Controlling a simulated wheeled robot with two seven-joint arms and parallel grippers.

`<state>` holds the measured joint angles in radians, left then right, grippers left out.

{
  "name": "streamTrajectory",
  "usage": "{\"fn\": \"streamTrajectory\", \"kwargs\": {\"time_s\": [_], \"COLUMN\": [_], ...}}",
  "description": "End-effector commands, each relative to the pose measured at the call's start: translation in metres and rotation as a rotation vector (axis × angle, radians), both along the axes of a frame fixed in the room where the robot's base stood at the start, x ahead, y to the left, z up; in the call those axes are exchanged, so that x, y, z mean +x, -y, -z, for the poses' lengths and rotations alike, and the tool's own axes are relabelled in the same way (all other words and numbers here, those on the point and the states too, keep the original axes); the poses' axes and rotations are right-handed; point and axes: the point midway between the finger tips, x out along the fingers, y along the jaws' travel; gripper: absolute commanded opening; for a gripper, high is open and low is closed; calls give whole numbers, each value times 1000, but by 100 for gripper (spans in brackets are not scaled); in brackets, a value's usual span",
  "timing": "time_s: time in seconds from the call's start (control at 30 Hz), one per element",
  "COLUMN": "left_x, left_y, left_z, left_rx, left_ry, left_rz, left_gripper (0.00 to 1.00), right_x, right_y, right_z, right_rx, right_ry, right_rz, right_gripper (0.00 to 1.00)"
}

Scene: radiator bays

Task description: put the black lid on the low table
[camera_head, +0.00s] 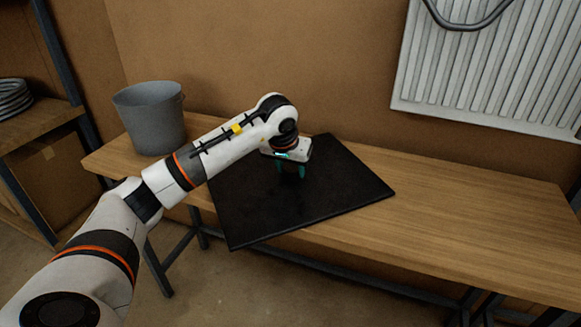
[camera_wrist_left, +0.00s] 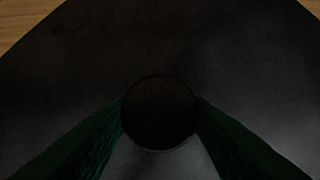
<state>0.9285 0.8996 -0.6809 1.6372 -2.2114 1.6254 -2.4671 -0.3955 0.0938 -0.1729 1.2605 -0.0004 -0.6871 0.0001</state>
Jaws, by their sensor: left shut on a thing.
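The black lid (camera_head: 335,195) is a wide, flat, dark square plate. It is over the wooden table (camera_head: 460,222), with its front corner reaching past the table's front edge. I cannot tell whether it rests on the table or is held slightly above it. My left gripper (camera_head: 291,172) points down at the middle of the lid. In the left wrist view, its green fingers are on both sides of a round black knob (camera_wrist_left: 160,112) on the lid (camera_wrist_left: 160,45), shut on it. My right gripper is not in view.
A grey bucket (camera_head: 150,118) stands on the table's left end. A white radiator (camera_head: 480,75) hangs on the wall at the upper right. The table right of the lid is clear.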

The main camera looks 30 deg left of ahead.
Motion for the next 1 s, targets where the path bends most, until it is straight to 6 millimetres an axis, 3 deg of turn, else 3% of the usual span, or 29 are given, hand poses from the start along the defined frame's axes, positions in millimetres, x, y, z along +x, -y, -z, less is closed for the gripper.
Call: {"fn": "streamTrajectory", "kwargs": {"time_s": [0.13,0.17,0.3,0.67,1.0], "left_x": [0,0,0,-1,-26], "left_y": [0,0,0,0,6], "left_z": [0,1,0,-7,-69], "left_rx": [0,1,1,1,2], "left_ry": [3,0,0,2,5], "left_rz": [-1,0,0,0,0], "left_gripper": [7,48,66,66,66], "right_x": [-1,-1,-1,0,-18], "right_y": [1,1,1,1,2], "right_z": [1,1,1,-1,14], "right_rx": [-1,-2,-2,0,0], "right_ry": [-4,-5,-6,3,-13], "right_rz": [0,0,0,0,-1], "right_gripper": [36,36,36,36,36]}}
